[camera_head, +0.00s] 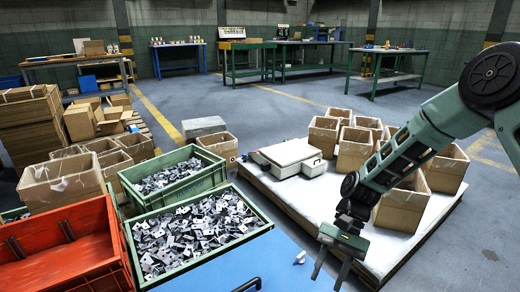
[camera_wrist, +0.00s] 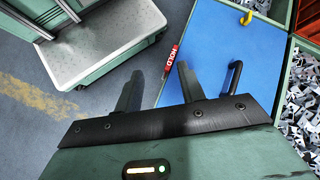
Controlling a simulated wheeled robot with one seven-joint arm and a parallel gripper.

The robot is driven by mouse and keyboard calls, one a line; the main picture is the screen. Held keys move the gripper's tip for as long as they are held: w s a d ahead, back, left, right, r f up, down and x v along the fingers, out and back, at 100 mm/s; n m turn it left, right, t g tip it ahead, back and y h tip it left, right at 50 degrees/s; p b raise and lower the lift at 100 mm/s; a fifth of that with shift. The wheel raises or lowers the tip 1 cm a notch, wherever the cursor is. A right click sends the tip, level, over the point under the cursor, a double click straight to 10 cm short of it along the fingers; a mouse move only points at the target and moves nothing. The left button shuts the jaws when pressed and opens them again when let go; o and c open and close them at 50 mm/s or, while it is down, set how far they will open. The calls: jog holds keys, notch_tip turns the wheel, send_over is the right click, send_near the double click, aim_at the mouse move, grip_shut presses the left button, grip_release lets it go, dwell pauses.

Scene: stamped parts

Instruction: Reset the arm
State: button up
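My arm reaches in from the right in the head view. My gripper (camera_head: 331,268) hangs fingers down in front of the white-topped platform, near the right end of the blue surface. In the wrist view my gripper (camera_wrist: 158,90) shows two dark fingers standing well apart with nothing between them. It is open and empty. Beyond the fingertips lie the blue surface (camera_wrist: 215,45), a red label reading HOLD (camera_wrist: 171,61) and grey floor.
Green crates of stamped metal parts (camera_head: 198,233) and a red crate (camera_head: 62,250) stand at the left. Open cardboard boxes (camera_head: 356,149) and a white scale (camera_head: 293,156) are on the low platform (camera_head: 290,196). A black handle (camera_wrist: 233,78) rises from the blue surface.

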jog(key=s+a+r+n+t+h+p, duration=0.15)
jog(key=s+r+n+t+h, duration=0.45)
jog(key=s+r+n, duration=0.95)
notch_tip(320, 180, up, 34)
jog(key=s+m+t+y+p, duration=0.1)
jog(key=s+m+p, duration=0.2)
jog(key=p, duration=2.8)
jog(key=shift+r+m, duration=0.25)
jog(key=shift+m, duration=0.1)
